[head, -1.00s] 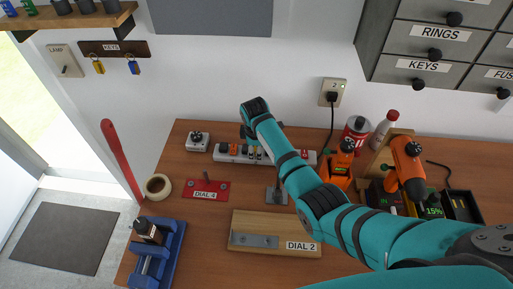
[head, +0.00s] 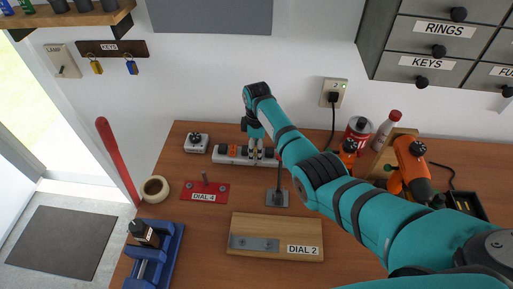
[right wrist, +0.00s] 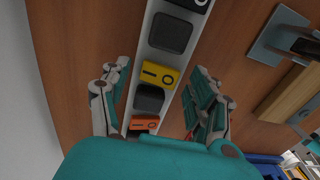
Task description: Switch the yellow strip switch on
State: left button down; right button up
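The white power strip (head: 221,155) lies on the wooden bench near the wall and runs left to right in the head view. In the right wrist view the yellow switch (right wrist: 159,75), marked I and O, sits on the strip between dark sockets. I cannot tell which side of it is pressed. An orange switch (right wrist: 145,123) is lower on the strip, partly hidden by my wrist. My right gripper (head: 258,160) points down over the strip. In its wrist view the open fingers (right wrist: 159,67) stand on either side of the strip, with nothing held. My left gripper is out of view.
A small dial box (head: 197,143) and the red DIAL 4 plate (head: 205,192) are left of the strip. A metal stand (head: 277,197) and a wooden DIAL 2 board (head: 275,222) are in front. A red can (head: 357,130) and orange drill (head: 412,165) stand right.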

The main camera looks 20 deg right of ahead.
notch_tip(320, 180, up, 12)
jog(key=shift+w, duration=0.25)
dwell(0.5)
jog(key=shift+d, duration=0.1)
